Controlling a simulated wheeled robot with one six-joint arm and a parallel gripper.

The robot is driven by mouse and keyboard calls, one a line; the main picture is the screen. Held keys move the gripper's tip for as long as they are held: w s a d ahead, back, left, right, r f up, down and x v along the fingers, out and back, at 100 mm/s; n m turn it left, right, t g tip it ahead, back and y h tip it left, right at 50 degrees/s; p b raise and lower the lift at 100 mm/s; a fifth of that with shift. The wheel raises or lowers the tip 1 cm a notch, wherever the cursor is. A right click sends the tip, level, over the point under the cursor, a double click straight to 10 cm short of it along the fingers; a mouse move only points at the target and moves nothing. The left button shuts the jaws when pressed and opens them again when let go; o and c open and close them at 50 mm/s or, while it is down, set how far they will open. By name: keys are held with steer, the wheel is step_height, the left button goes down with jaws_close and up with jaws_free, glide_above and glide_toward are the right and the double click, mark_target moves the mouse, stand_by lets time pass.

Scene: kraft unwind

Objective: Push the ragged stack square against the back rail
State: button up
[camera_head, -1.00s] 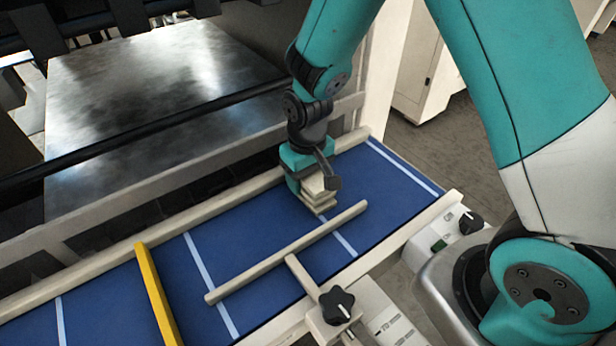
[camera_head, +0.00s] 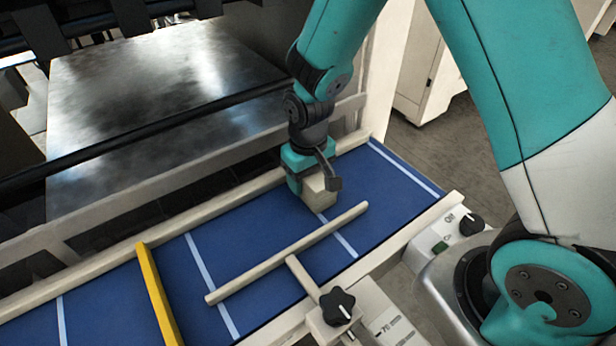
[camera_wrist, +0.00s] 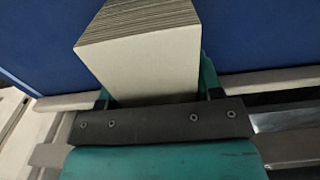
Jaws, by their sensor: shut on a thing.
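The stack (camera_head: 319,193) is a small pale block of many thin sheets on the blue belt. In the wrist view the stack (camera_wrist: 145,62) shows a flat pale face and fine layered edges that look fairly even. My gripper (camera_head: 314,180) is shut on the stack, with fingers at both sides in the wrist view (camera_wrist: 155,92). The cream back rail (camera_head: 225,200) runs along the belt's far edge, just behind my gripper. My gripper hides the stack's rear, so I cannot tell whether it touches the rail.
A loose-looking cream bar (camera_head: 285,255) lies in front of the stack, joined to an arm with a black knob (camera_head: 337,306). A yellow bar (camera_head: 157,295) crosses the blue belt (camera_head: 385,195) at left. The belt right of the stack is clear.

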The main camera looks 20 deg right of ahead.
steer(key=shift+f, duration=0.1)
stand_by(0.8)
steer(key=o, duration=1)
steer(key=shift+s, duration=0.1)
